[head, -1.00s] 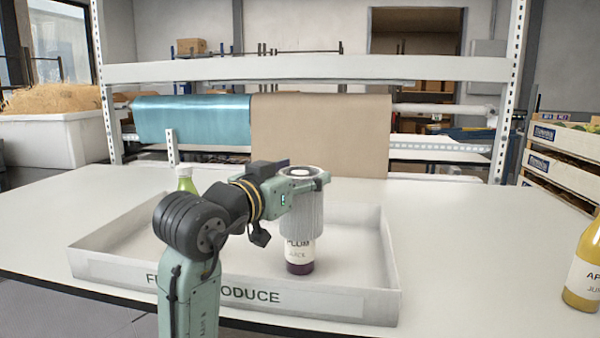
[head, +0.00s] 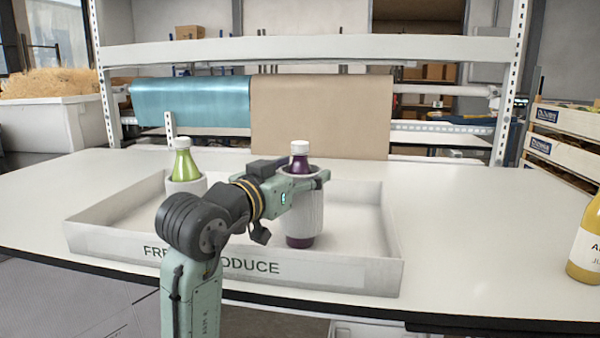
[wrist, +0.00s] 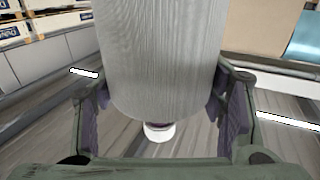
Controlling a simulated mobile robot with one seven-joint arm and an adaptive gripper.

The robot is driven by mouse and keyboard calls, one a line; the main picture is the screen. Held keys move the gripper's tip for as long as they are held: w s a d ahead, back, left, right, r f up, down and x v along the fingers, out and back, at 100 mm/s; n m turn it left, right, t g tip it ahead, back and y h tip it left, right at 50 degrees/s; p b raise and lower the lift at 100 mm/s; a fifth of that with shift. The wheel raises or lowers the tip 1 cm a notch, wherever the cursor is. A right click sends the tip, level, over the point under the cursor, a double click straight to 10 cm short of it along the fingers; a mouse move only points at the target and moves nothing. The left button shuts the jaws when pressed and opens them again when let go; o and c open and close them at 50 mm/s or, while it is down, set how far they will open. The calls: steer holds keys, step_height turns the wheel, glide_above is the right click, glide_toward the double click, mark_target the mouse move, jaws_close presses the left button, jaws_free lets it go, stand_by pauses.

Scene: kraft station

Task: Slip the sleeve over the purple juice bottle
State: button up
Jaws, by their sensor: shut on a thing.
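The purple juice bottle (head: 300,164) stands upright in the white tray (head: 350,276). Its white cap and purple neck show above the pale ribbed sleeve (head: 307,215), and a dark purple band shows at its base. The sleeve is around the bottle's body and hides the label. My gripper (head: 308,182) is shut on the sleeve near its upper rim. In the wrist view the sleeve (wrist: 158,55) fills the middle between the fingers of my gripper (wrist: 163,108). The bottle's white cap (wrist: 158,132) pokes out of the sleeve's near end.
A green bottle (head: 183,162) with a pale sleeve (head: 186,187) around it stands at the tray's back left, behind my arm. A yellow juice bottle (head: 587,243) stands at the table's right edge.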

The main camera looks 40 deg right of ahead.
mark_target(300, 142)
steer(key=o, duration=0.8)
steer(key=shift+c, duration=0.2)
step_height(300, 142, up, 10)
steer(key=shift+r, duration=0.1)
stand_by(0.9)
